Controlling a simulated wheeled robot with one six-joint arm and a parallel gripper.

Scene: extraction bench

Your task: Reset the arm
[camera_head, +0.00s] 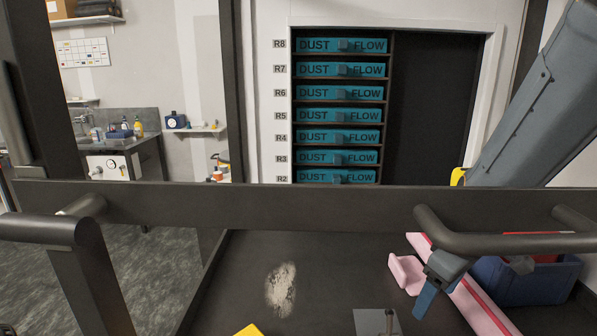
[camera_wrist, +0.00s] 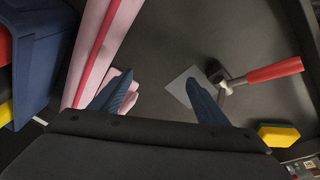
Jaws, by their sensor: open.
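My gripper (camera_head: 427,300) hangs low over the dark bench top at the right in the head view, at the end of my grey arm, which comes down from the upper right. The wrist view shows its two blue fingers spread apart with nothing between them, so my gripper (camera_wrist: 160,96) is open and empty. The left finger overlaps a pink block in that view, and the right finger partly covers a grey plate (camera_wrist: 180,86). I cannot tell whether the fingers touch anything.
A pink rail with a red stripe (camera_head: 478,301) and a blue bin (camera_head: 525,284) lie close right of my gripper. A red-handled tool (camera_wrist: 272,72) and yellow sponge (camera_wrist: 278,135) lie nearby. A pale dust pile (camera_head: 281,288) is left. A dark crossbar (camera_head: 250,205) spans the front.

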